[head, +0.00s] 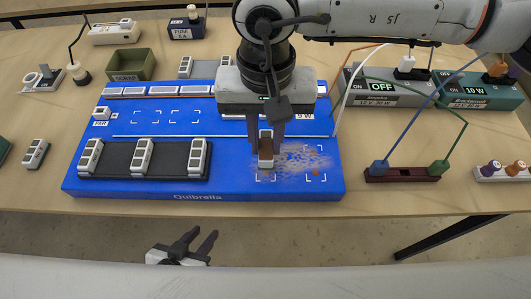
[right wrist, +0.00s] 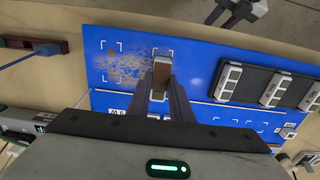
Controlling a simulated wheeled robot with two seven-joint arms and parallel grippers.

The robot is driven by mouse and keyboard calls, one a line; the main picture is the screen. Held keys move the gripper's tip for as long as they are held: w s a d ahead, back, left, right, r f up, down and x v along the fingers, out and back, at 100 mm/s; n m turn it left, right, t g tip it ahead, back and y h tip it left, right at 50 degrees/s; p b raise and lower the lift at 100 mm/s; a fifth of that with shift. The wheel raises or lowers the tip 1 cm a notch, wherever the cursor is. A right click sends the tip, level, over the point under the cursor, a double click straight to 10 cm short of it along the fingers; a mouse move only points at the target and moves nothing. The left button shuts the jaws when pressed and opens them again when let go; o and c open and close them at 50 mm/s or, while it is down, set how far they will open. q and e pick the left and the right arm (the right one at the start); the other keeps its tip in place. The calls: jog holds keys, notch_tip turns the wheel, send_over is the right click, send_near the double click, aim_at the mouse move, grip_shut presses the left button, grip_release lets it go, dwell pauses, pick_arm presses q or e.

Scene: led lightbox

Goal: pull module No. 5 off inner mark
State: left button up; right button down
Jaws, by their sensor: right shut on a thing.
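My right gripper (head: 266,140) is shut on a small white module with a brown face (head: 266,159). The module is upright at the inner corner-bracket mark (head: 265,178) on the blue board (head: 230,187). I cannot tell whether it touches the board. The right wrist view shows the module (right wrist: 162,70) between the fingers, beside a scuffed, speckled patch. Its number is not readable. The outer mark (head: 316,174) to the right is empty. My left gripper (head: 193,245) is open and empty, beyond the table's front edge.
Several white modules (head: 143,156) stand on a dark tray at the board's left. Power supplies (head: 386,92) and a dark red terminal block (head: 402,175) with cables stand to the right. A green scrap bin (head: 131,65) stands behind.

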aim_at(266, 144)
jog(key=shift+r+p, duration=1)
jog(key=shift+r, duration=1.25)
